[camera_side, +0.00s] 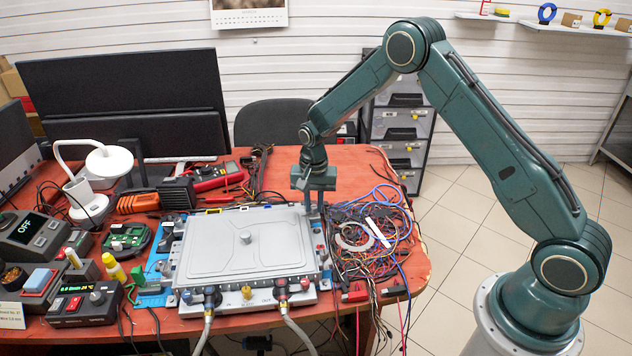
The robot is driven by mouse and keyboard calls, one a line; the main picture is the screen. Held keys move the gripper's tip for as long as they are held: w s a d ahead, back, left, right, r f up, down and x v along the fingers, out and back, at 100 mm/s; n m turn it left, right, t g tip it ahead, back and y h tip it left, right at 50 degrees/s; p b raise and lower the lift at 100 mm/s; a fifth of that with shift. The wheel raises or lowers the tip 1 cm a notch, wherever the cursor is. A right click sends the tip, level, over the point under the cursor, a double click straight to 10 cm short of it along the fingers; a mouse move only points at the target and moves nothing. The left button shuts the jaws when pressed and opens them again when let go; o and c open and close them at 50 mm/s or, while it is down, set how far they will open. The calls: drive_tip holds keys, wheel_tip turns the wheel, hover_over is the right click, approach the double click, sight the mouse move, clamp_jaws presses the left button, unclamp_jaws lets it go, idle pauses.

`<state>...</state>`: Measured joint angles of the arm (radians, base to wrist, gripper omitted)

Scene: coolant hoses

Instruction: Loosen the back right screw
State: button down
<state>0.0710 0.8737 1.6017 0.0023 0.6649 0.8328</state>
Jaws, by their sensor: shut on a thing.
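My gripper (314,211) points straight down at the case's back right corner. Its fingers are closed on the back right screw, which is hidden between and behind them. I cannot tell how far the screw is turned.
Tangled wires (375,235) lie right of the case, close to my gripper. The air above the cover is clear.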

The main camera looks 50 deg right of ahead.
drive_tip(key=n, duration=0.4)
drive_tip(key=shift+n, duration=0.4)
drive_tip(key=n, duration=0.4)
drive_tip(key=shift+n, duration=0.3)
drive_tip(key=n, duration=0.4)
drive_tip(key=shift+n, duration=2.1)
drive_tip(key=shift+w, duration=0.1)
drive_tip(key=c, duration=1.3)
unclamp_jaws()
